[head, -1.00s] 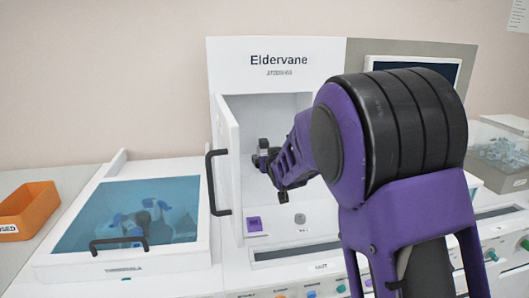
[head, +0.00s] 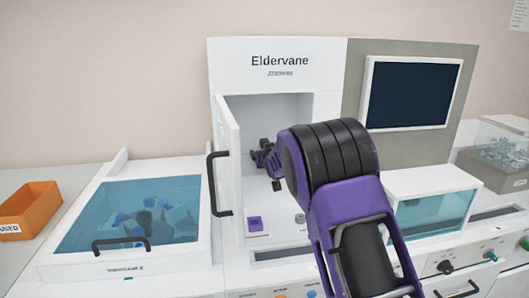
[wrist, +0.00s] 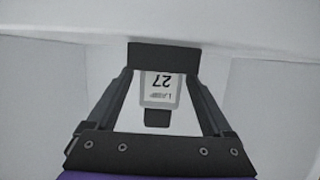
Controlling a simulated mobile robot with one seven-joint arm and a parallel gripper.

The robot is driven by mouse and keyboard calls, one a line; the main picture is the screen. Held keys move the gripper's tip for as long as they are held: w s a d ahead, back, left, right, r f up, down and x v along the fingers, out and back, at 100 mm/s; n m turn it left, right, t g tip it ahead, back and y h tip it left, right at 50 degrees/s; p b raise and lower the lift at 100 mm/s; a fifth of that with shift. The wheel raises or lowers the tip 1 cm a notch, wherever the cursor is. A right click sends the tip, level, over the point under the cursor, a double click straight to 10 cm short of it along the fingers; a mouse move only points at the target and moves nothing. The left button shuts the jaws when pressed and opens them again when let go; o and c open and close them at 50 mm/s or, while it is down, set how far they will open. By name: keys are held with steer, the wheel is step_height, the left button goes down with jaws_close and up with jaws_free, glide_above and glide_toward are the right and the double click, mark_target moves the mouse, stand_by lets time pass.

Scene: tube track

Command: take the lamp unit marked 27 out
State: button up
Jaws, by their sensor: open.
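The lamp unit marked 27 (wrist: 160,90) shows in the wrist view as a pale label plate, its number upside down, with dark parts above and below it. My gripper (wrist: 163,80) is open, with one dark finger on each side of the unit. I cannot tell whether either finger touches it. In the head view my gripper (head: 262,158) is inside the open chamber of the white Eldervane cabinet (head: 280,60). There the lamp unit cannot be made out apart from the gripper.
The cabinet door (head: 228,165) stands open at the left of the chamber. A blue-lidded bin (head: 90,205) and an orange tray (head: 32,205) stand left, a dark screen (head: 412,94) right.

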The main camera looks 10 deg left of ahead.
jaws_close()
stand_by(0.4)
